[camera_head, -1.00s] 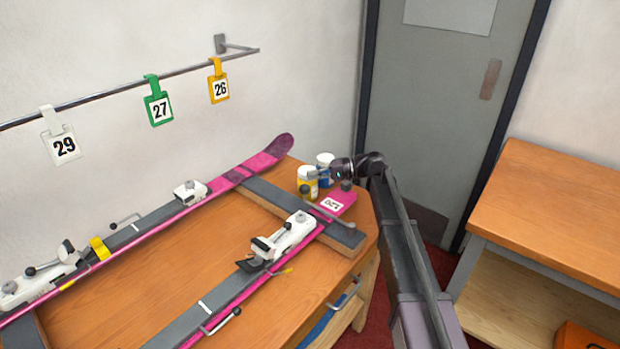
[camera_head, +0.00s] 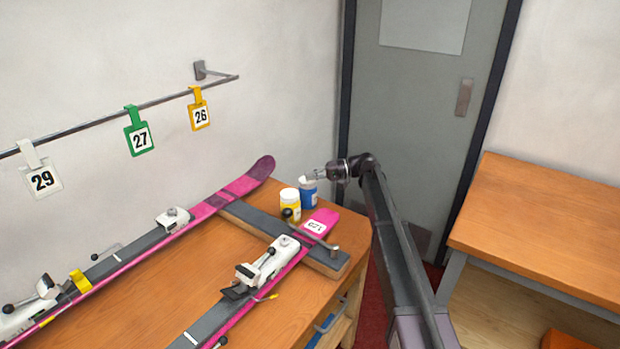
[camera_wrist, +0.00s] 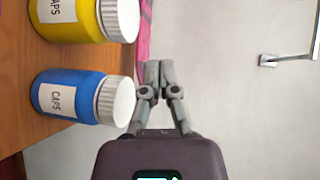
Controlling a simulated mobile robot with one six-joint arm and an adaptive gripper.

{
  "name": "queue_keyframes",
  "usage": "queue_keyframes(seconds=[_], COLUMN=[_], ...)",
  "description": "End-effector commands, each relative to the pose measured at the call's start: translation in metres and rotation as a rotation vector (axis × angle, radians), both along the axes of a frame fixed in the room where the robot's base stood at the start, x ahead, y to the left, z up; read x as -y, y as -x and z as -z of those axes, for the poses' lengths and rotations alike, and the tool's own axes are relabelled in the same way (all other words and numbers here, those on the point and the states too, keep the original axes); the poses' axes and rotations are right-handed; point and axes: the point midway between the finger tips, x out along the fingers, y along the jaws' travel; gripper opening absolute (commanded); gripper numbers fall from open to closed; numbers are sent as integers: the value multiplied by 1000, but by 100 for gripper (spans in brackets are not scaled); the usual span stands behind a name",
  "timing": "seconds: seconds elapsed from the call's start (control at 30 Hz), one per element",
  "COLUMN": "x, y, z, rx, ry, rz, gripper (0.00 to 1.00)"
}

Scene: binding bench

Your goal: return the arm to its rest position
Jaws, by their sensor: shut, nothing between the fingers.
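My gripper (camera_head: 312,176) is in the air at the far right corner of the bench, close to the blue jar. In the wrist view my gripper (camera_wrist: 158,70) has its fingers together with nothing between them. The blue jar (camera_head: 308,196) with a white lid stands on the bench; in the wrist view the blue jar (camera_wrist: 75,95) shows a label reading CAPS, just left of the fingers. My arm reaches in from the lower right.
A yellow jar (camera_head: 290,203) stands beside the blue one. Pink skis with white bindings (camera_head: 265,262) lie on the bench (camera_head: 150,300). Numbered tags (camera_head: 139,137) hang from a wall rail (camera_head: 100,120). A grey door (camera_head: 420,110) is behind; another bench (camera_head: 540,220) is at right.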

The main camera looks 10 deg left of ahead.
Motion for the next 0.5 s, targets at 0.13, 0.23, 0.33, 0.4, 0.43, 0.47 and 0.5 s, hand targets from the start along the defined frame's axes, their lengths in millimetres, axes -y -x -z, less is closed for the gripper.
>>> queue_keyframes(seconds=[0.13,0.23,0.33,0.4,0.43,0.47,0.5], x=[0,2,9,18,23,29,38], y=[0,2,10,18,23,28,36], z=[0,0,2,4,6,8,10], rx=[0,1,7,15,19,24,31], ry=[0,5,31,63,81,104,135], rz=[0,2,8,16,21,26,34], gripper=[0,0,0,0,0,0,0])
